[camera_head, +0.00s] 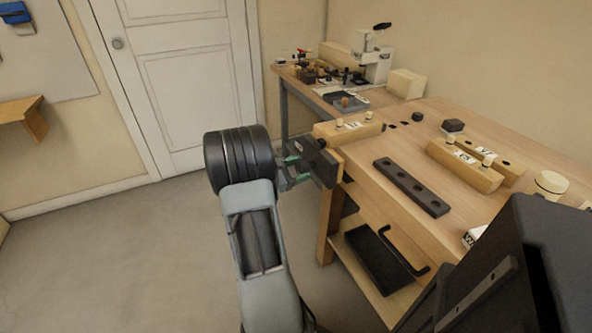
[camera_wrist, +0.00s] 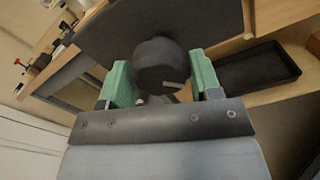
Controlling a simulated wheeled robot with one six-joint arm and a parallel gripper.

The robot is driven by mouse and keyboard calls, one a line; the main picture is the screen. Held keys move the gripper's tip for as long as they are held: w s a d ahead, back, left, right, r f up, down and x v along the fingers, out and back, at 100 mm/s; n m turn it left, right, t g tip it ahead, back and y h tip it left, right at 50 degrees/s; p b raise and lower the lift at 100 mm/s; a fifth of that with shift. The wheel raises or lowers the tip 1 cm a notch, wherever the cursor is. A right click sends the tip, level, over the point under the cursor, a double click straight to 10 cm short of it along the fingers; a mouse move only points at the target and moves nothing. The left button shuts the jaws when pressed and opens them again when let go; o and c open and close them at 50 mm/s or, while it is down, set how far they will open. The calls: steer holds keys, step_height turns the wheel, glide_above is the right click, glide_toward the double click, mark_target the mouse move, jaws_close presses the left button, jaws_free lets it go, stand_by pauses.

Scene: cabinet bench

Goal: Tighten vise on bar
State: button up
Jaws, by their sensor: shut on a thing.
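The vise (camera_head: 322,163) is a dark block with a plate at the near left end of the wooden bench. In the wrist view its dark plate (camera_wrist: 215,22) fills the top, with a round dark screw hub (camera_wrist: 158,62) in front. My gripper (camera_head: 289,168) reaches the vise from the left. In the wrist view its green fingers (camera_wrist: 162,80) stand on either side of the hub, shut on the vise handle, which is mostly hidden. I cannot make out for certain a bar clamped between the jaws.
A black tray (camera_head: 376,262) lies on the shelf below. Open floor (camera_head: 120,260) lies left, before a white door (camera_head: 185,80).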

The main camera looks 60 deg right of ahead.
steer(key=shift+f+m+b, duration=0.15)
steer(key=shift+m+b, duration=1.05)
steer(key=shift+b, duration=0.3)
steer(key=shift+m+b, duration=0.4)
steer(key=shift+m, duration=0.1)
steer(key=shift+m+b, duration=1.1)
steer(key=shift+b, duration=0.65)
steer(key=shift+m+b, duration=0.5)
steer(key=shift+b, duration=0.2)
steer(key=shift+m+b, duration=0.5)
steer(key=shift+b, duration=0.3)
steer(key=shift+s+d+m+b, duration=0.1)
steer(key=shift+m+b, duration=1.1)
steer(key=shift+b, duration=0.7)
steer(key=o, duration=0.8)
